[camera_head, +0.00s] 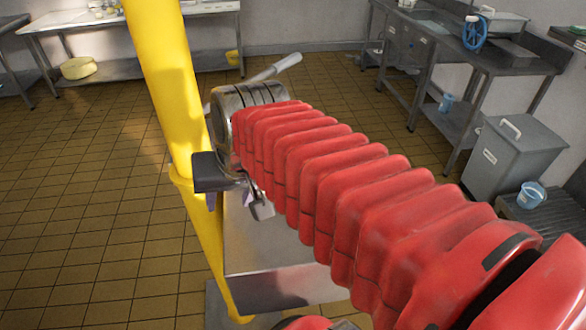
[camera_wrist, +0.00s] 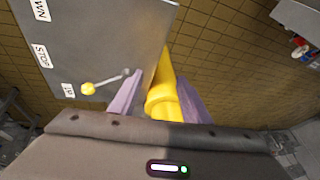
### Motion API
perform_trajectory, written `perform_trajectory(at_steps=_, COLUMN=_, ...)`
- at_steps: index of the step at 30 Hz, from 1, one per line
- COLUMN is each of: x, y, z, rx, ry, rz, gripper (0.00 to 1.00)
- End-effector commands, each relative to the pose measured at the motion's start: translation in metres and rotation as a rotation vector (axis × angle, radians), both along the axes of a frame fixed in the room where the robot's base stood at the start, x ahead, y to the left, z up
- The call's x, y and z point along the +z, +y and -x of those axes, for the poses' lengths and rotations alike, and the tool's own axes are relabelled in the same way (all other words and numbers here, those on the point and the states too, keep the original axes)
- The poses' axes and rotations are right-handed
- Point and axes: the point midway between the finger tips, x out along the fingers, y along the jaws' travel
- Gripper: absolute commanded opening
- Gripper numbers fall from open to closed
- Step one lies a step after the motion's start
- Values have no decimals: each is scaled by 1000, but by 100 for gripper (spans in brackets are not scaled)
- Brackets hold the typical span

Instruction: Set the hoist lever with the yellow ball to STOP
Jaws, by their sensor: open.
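In the wrist view a grey steel panel (camera_wrist: 95,35) carries white labels. The STOP label (camera_wrist: 40,56) is in the middle, the UP label (camera_wrist: 68,90) is below it, and a partly cut label ending in WN (camera_wrist: 41,9) is above. The hoist lever (camera_wrist: 110,80) is a thin rod with a yellow ball (camera_wrist: 88,88) at its end. The ball points at the UP label. My gripper (camera_wrist: 156,85) is open, and its left purple finger is close to the lever's pivot end; contact cannot be told. In the head view my gripper (camera_head: 236,203) is beside the steel box (camera_head: 275,255); the lever does not show there.
A thick yellow post (camera_head: 165,80) stands close beside my gripper and appears between the fingers in the wrist view (camera_wrist: 162,100). A grey bin (camera_head: 515,160), a blue bucket (camera_head: 531,195) and steel benches (camera_head: 490,60) stand right. Tiled floor at left is open.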

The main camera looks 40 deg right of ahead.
Motion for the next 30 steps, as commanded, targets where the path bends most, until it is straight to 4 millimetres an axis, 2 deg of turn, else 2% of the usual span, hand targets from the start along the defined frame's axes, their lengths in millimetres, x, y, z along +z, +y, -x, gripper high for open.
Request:
perform_trajectory(at_steps=1, x=3, y=-14, z=-5, rx=-69, ry=7, rz=-28, gripper=43)
perform_trajectory(at_steps=6, x=11, y=-54, z=-19, rx=-285, ry=18, rz=-128, gripper=43)
perform_trajectory(at_steps=14, x=22, y=-126, z=-31, rx=-610, ry=16, rz=-283, gripper=43)
perform_trajectory(at_steps=21, x=24, y=-187, z=-13, rx=-870, ry=15, rz=-405, gripper=43)
perform_trajectory(at_steps=25, x=24, y=-208, z=-4, rx=-958, ry=12, rz=-448, gripper=43)
perform_trajectory(at_steps=30, x=24, y=-217, z=1, rx=-997, ry=11, rz=-468, gripper=43)
